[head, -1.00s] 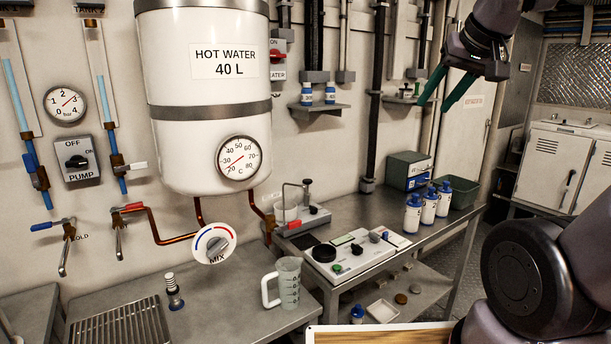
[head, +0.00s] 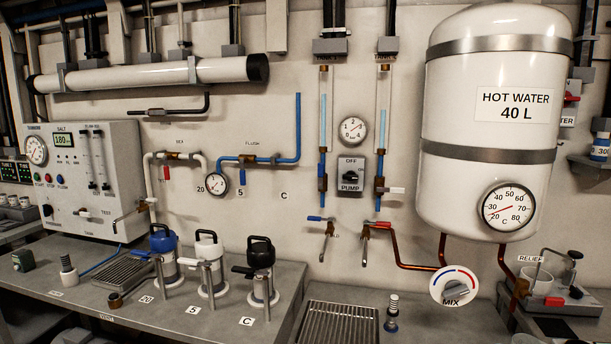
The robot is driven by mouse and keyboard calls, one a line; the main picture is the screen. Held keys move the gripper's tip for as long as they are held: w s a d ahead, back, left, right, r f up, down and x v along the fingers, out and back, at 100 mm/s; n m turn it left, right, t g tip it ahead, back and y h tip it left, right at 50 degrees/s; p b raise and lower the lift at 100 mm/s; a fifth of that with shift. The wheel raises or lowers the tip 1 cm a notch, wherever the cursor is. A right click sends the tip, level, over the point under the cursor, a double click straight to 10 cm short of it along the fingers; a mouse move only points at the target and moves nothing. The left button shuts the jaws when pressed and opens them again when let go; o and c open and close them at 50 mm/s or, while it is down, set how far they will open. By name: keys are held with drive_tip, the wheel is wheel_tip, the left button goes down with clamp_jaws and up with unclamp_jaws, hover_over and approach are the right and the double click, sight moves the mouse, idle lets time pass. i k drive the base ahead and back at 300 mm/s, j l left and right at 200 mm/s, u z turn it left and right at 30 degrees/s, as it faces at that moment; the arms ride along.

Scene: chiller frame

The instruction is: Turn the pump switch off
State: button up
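The pump switch (head: 350,177) is a grey wall box with a round black knob, marked OFF at the top, ON at the right and PUMP below. It is on the back wall, between two upright tubes with blue liquid and under a round pressure gauge (head: 352,130). The knob is small here, and I cannot tell for sure which mark it points to. My gripper is not in view, and nothing touches the switch.
The white hot water tank (head: 490,165) bulges from the wall right of the switch. Lever taps (head: 325,232) and copper pipes stick out below it. The air before the switch is clear.

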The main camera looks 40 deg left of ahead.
sight(350, 174)
drive_tip(key=u, duration=0.4)
drive_tip(key=i+j+u, duration=0.1)
drive_tip(key=u, duration=0.75)
drive_tip(key=i+j, duration=0.05)
